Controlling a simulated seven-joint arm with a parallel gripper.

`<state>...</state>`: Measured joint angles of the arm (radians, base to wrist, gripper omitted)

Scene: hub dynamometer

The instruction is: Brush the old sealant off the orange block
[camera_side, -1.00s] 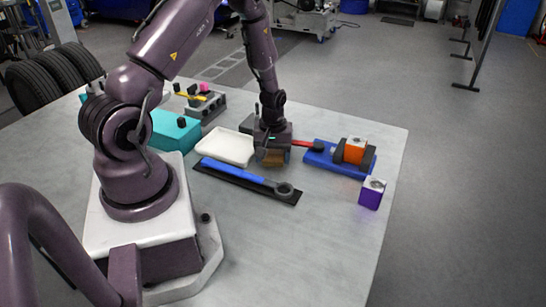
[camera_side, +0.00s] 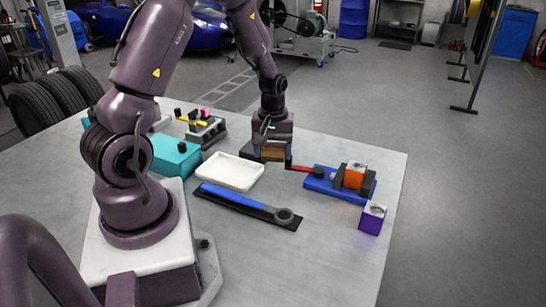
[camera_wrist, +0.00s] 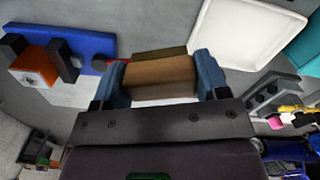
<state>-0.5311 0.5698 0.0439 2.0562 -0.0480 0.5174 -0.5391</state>
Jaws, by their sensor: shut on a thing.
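The orange block (camera_side: 354,176) sits between dark jaws on the blue vise base (camera_side: 319,183), which has a red handle on its left. In the wrist view the orange block (camera_wrist: 33,66) shows a pale patch with small dark marks on one face. My gripper (camera_side: 272,153) is shut on a brown brush-like block, left of the vise and apart from it. In the wrist view this brown block (camera_wrist: 160,73) spans between the blue-grey fingers. An olive strip (camera_wrist: 160,51) shows beyond it; I cannot tell whether it belongs to the brush.
A purple block (camera_side: 371,219) stands in front of the vise near the table's right edge. A white tray (camera_side: 230,171) and a blue-handled wrench (camera_side: 235,197) on a dark mat lie to the left. A teal box (camera_side: 175,157) is farther left.

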